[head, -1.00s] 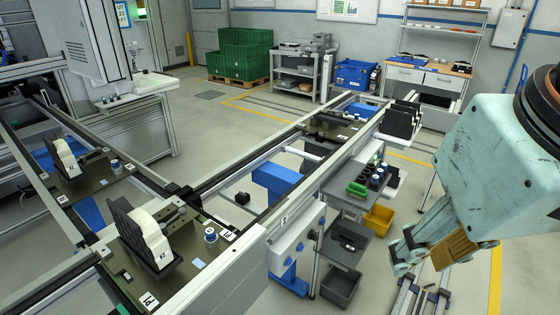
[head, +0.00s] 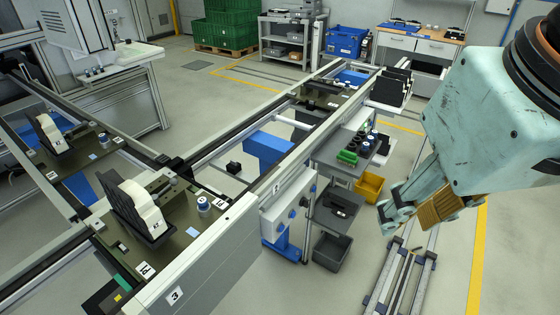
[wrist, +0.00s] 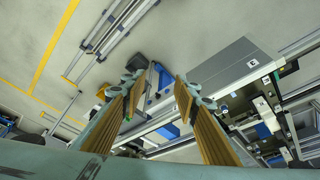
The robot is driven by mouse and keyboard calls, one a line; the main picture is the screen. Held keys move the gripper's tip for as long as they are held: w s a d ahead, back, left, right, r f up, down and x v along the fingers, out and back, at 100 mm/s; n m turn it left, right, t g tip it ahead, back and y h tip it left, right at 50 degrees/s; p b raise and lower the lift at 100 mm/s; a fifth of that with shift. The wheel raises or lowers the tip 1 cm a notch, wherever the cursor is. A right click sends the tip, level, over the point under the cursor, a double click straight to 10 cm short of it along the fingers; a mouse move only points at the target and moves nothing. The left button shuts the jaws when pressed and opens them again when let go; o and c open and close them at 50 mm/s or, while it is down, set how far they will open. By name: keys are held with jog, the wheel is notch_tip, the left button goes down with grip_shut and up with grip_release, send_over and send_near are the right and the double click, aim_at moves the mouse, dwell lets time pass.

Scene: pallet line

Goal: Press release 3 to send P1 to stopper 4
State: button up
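A dark box with a green and a yellow patch (head: 118,288) shows at the lower left of the head view, near a rail plate marked 3 (head: 175,295). It may be release 3; I cannot read its marking. The plate also shows in the wrist view (wrist: 252,63). Beside the box, a dark pallet (head: 185,248) on the line carries a black bracket, a cream part (head: 143,205) and a small blue-and-white cylinder (head: 204,203). Its label is hard to read, perhaps P1. My gripper (head: 393,222) is at the right, well apart from them. In the wrist view its fingers (wrist: 156,92) are spread and empty.
Another pallet (head: 85,160) with a cream part stands on the far-left track. A side shelf (head: 345,165) with green and dark parts, a yellow bin (head: 369,186) and a grey bin (head: 331,255) lie between the line and my gripper.

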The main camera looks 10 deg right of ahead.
jog(key=shift+c, duration=0.5)
grip_shut()
dwell(1.1)
